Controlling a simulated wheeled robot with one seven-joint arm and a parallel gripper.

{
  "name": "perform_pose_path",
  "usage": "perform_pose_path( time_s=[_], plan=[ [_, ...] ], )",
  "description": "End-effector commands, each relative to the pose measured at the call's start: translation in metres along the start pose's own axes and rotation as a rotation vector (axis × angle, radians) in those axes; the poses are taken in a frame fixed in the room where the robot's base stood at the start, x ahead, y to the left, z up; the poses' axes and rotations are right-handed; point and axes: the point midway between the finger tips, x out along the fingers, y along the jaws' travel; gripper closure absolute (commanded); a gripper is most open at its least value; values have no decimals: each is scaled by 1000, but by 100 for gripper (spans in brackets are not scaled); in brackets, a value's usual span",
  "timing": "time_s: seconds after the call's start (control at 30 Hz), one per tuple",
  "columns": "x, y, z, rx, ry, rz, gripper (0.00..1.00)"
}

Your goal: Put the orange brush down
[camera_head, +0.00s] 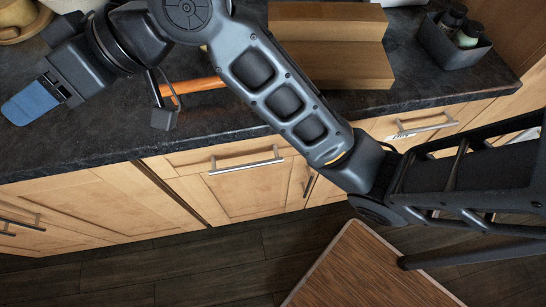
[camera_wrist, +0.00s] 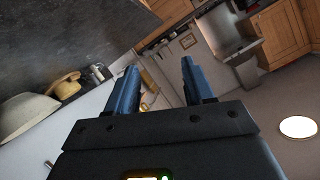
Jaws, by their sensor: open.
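The orange brush (camera_head: 201,85) shows in the head view as an orange handle lying on the dark countertop (camera_head: 250,107). My arm hides part of it, and I cannot make out its bristle end. My gripper (camera_head: 32,101) is to the left of the brush, over the front part of the counter, and apart from it. In the wrist view my gripper (camera_wrist: 158,78) has its two blue fingers spread with nothing held between them. The brush does not show in the wrist view.
A stepped wooden block (camera_head: 335,65) stands at the back of the counter. A dark caddy with bottles (camera_head: 455,48) is at the right. Wooden cabinets with metal handles (camera_head: 247,160) are below the counter edge. A wooden board-like surface (camera_head: 365,275) is at the bottom.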

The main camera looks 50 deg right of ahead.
Motion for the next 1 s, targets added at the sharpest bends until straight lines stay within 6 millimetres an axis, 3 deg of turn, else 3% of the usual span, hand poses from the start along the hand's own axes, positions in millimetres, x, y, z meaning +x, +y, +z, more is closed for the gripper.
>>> perform_pose_path(
  time_s=[0.27, 0.47, 0.77, 1.0],
  plan=[
    [-5, 2, 35, 226, 291, 111, 48],
    [-30, 12, 87, 337, 418, 269, 48],
    [-100, 13, 188, 371, 477, 563, 48],
    [-181, -7, 259, 255, 427, 775, 48]
  ],
)
